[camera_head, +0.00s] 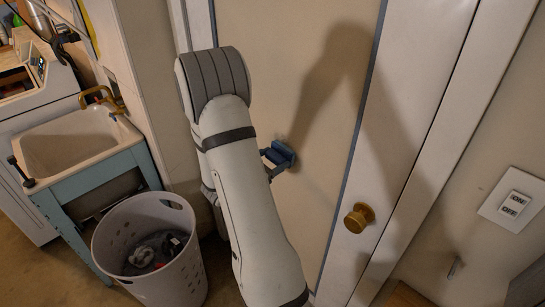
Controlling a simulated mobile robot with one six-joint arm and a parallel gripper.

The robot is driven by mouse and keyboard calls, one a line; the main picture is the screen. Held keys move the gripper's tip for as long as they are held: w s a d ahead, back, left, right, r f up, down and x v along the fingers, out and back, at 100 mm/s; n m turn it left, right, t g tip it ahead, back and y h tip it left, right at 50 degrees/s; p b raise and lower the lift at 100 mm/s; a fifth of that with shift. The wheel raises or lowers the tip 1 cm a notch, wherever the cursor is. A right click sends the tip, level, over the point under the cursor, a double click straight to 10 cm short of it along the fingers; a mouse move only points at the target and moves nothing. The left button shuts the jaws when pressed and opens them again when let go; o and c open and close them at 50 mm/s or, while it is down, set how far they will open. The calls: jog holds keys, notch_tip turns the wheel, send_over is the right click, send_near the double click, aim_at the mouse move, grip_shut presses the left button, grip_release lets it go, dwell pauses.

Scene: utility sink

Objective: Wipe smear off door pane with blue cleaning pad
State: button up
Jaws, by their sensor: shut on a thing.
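The blue cleaning pad (283,152) is at or very near the door pane (290,60), just right of my arm. Whether it touches the pane I cannot tell. My gripper (272,158) shows only in small part behind my arm and is shut on the pad. The pane is a beige panel with a blue-grey edge strip on its right. No smear can be made out on the visible part of the pane; my arm hides some of it, and a shadow of the arm falls across it.
A brass door knob (359,217) sticks out at right of the pane. A light switch plate (513,204) is on the right wall. A white perforated basket (150,245) with cloths stands at lower left, in front of the utility sink (75,145).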

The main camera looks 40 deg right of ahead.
jog(key=shift+s+d+b, duration=0.15)
jog(key=shift+s+b, duration=0.4)
jog(key=shift+s, duration=1)
jog(key=shift+s+d+b, duration=0.1)
jog(key=shift+s+b, duration=0.4)
jog(key=shift+s, duration=1.05)
jog(key=shift+d, duration=0.1)
jog(key=shift+w, duration=0.15)
jog(key=shift+w+a+r, duration=0.15)
jog(key=shift+w+r, duration=0.4)
jog(key=shift+w, duration=1.2)
jog(key=shift+w+a+r, duration=0.1)
jog(key=shift+w+r, duration=0.4)
jog(key=shift+w, duration=1.25)
jog(key=shift+w+a+r, duration=0.15)
jog(key=shift+w+r, duration=0.4)
jog(key=shift+w, duration=1.2)
jog(key=shift+s+d+f+b, duration=0.15)
jog(key=shift+s+b, duration=0.75)
jog(key=shift+s, duration=1.8)
jog(key=shift+s+d+r+b, duration=0.15)
jog(key=shift+s+b, duration=0.75)
jog(key=shift+s, duration=1.75)
jog(key=shift+f, duration=0.1)
